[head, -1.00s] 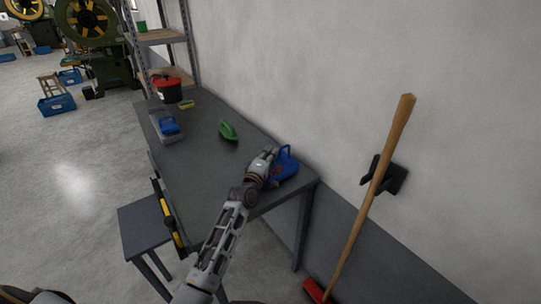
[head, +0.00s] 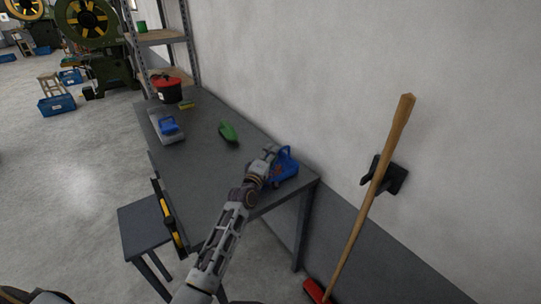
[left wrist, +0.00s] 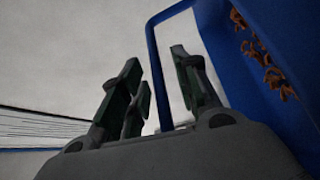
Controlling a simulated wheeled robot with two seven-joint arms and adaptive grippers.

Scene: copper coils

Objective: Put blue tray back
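A blue tray (head: 286,165) with a raised handle stands at the near right end of the grey table, close to the wall. My left gripper (head: 267,154) is just left of it in the head view, at the height of its handle. Contact cannot be told. My right gripper is out of view.
On the table (head: 205,165) are a green object (head: 228,132), a grey item with a blue part (head: 168,126) and a red-and-black pot (head: 166,88). A broom (head: 370,195) leans at the wall. A stool (head: 145,222) stands at the front. The table's middle is largely clear.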

